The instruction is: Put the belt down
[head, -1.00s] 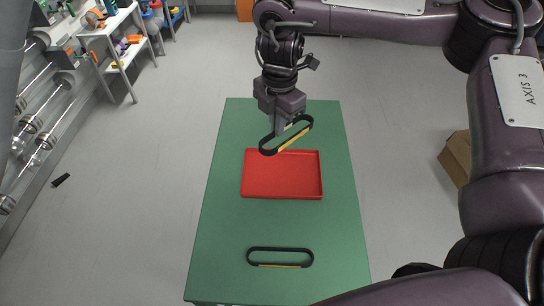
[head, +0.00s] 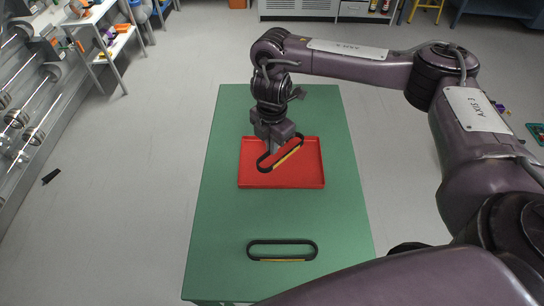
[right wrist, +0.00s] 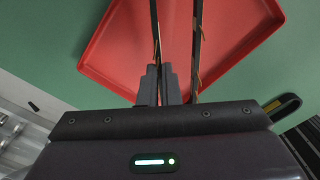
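My right gripper (head: 275,147) is shut on a black belt (head: 287,155) with a yellow stripe. It holds the belt tilted over the red tray (head: 300,180); whether the belt touches the tray I cannot tell. In the right wrist view, the closed fingers (right wrist: 160,86) are at the belt's dark strands (right wrist: 197,45), with the tray (right wrist: 115,58) behind them. A second black and yellow belt (head: 282,242) lies on the green table (head: 225,215), nearer to me than the tray. My left gripper is not in view.
The green table is bare around the tray and between the tray and the second belt. A white shelf (head: 112,45) with tools stands at the far left. Clear tubes on a rack (head: 40,115) line the left edge. Grey floor surrounds the table.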

